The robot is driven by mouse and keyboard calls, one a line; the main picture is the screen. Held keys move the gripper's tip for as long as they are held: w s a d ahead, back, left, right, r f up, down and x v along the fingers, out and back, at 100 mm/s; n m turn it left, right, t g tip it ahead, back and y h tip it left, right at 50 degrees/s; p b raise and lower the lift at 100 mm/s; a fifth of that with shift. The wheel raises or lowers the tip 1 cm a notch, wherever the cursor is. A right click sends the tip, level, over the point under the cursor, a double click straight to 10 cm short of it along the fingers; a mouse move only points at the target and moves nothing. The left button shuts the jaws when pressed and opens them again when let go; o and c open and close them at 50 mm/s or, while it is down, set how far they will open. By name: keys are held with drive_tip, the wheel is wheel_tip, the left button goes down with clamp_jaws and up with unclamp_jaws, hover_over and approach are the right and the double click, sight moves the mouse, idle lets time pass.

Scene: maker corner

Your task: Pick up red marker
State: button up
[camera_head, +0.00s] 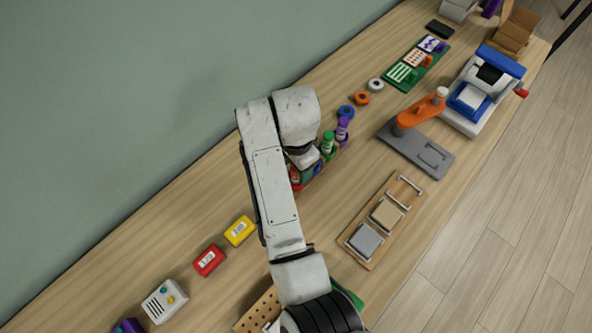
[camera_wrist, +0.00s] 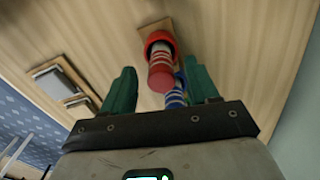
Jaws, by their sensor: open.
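In the wrist view the red marker (camera_wrist: 161,74) stands in a red holder ring at the end of a wooden rack (camera_wrist: 153,29). My gripper (camera_wrist: 160,67) is open, with one green finger on each side of the red marker and visible gaps between. A blue marker (camera_wrist: 176,98) stands right beside it, partly hidden by the red one and near the right finger. In the head view the red marker (camera_head: 295,177) shows only in part next to my arm. My fingers are hidden there behind the arm.
A green marker (camera_head: 327,143) and a purple marker (camera_head: 343,128) stand further along the rack. Yellow (camera_head: 240,231) and red (camera_head: 209,260) boxes lie to the left. The wall borders the bench.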

drive_tip(key=shift+f, duration=1.75)
drive_tip(key=c, duration=1)
